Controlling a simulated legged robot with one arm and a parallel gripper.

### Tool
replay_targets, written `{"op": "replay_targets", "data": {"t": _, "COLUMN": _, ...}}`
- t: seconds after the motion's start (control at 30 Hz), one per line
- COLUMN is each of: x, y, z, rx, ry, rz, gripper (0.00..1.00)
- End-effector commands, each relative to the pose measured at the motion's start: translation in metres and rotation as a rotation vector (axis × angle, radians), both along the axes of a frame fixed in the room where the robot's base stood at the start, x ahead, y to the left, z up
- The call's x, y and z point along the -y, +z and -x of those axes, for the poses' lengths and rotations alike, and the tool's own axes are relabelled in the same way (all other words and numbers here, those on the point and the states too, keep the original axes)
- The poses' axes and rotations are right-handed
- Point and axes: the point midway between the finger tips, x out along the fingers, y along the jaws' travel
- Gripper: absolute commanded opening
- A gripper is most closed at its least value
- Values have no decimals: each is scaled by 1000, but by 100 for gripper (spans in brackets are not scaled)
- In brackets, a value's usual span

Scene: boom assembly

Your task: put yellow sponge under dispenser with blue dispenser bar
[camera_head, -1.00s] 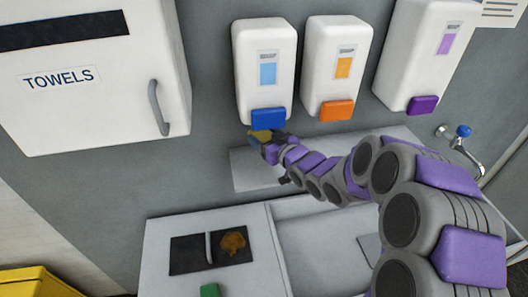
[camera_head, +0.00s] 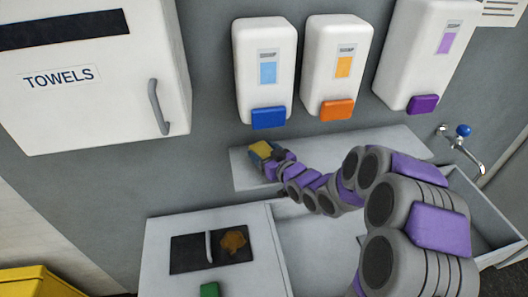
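The dispenser with the blue bar (camera_head: 269,118) hangs on the wall, left of the two other dispensers. The yellow sponge (camera_head: 261,149) is at the end of my arm, below the blue bar and over the left end of the light shelf (camera_head: 240,176). There is a gap between the sponge and the bar. My gripper (camera_head: 266,157) is at the sponge, and its fingers are small and partly hidden by it. I cannot tell whether the fingers are closed on it or whether the sponge touches the shelf.
Dispensers with an orange bar (camera_head: 337,110) and a purple bar (camera_head: 422,105) hang to the right. A blue-topped tap (camera_head: 463,131) is at far right. The towel cabinet (camera_head: 110,90) is at left.

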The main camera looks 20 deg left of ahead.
Motion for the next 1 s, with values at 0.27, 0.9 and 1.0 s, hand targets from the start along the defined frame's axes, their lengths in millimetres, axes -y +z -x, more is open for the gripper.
{"op": "replay_targets", "data": {"t": 0.27, "x": 0, "y": 0, "z": 0, "rx": 0, "ry": 0, "rz": 0, "gripper": 95}}
{"op": "replay_targets", "data": {"t": 0.9, "x": 46, "y": 10, "z": 30, "rx": 1, "ry": -5, "rz": 1, "gripper": 95}}
{"op": "replay_targets", "data": {"t": 1.0, "x": 61, "y": 12, "z": 42, "rx": -2, "ry": -3, "rz": 0, "gripper": 95}}
